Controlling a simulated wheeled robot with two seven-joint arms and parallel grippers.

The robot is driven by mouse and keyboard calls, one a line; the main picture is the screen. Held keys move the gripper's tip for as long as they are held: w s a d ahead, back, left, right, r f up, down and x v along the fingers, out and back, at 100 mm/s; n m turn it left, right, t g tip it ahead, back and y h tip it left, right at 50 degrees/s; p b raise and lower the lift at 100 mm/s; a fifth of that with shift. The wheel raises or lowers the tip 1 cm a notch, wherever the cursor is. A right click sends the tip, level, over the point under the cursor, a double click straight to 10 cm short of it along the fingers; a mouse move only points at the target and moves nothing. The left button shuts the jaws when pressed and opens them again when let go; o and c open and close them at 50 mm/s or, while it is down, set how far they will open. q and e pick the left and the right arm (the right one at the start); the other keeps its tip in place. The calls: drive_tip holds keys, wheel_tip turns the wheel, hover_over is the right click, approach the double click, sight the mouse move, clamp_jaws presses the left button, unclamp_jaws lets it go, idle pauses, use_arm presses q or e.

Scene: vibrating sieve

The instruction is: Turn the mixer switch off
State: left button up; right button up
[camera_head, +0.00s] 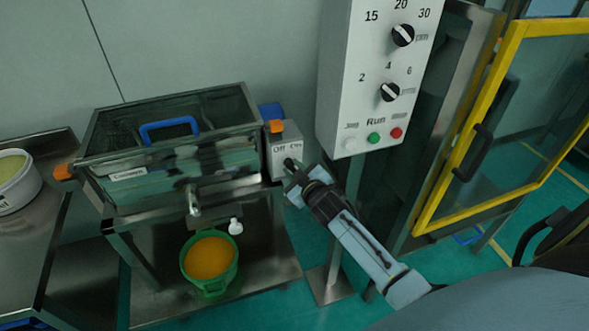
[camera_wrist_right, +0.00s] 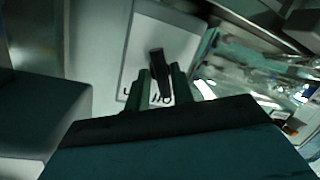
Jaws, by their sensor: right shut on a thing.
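The switch box (camera_head: 285,139) is a light grey panel marked Off and On, at the right of the metal sieve. My right gripper (camera_head: 293,178) reaches it from the lower right. In the wrist view the panel (camera_wrist_right: 140,45) faces me, and the black switch knob (camera_wrist_right: 158,58) stands between the two fingers of my right gripper (camera_wrist_right: 160,82). The fingers are shut on the knob. The label letters are partly hidden by the fingers, and I cannot tell which setting the knob points to. My left gripper is in neither view.
The sieve (camera_head: 182,155) has a blue handle (camera_head: 168,129) on its lid. A green bowl of orange material (camera_head: 209,259) sits below its spout. A white control box (camera_head: 352,75) with dials hangs just above my right arm. A yellow-framed door (camera_head: 437,226) stands at right.

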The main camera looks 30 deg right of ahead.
drive_tip(key=o, duration=1)
drive_tip(key=p+v, duration=0.1)
drive_tip(key=v, duration=1.2)
drive_tip(key=shift+s+p, duration=0.2)
drive_tip(key=shift+p, duration=0.2)
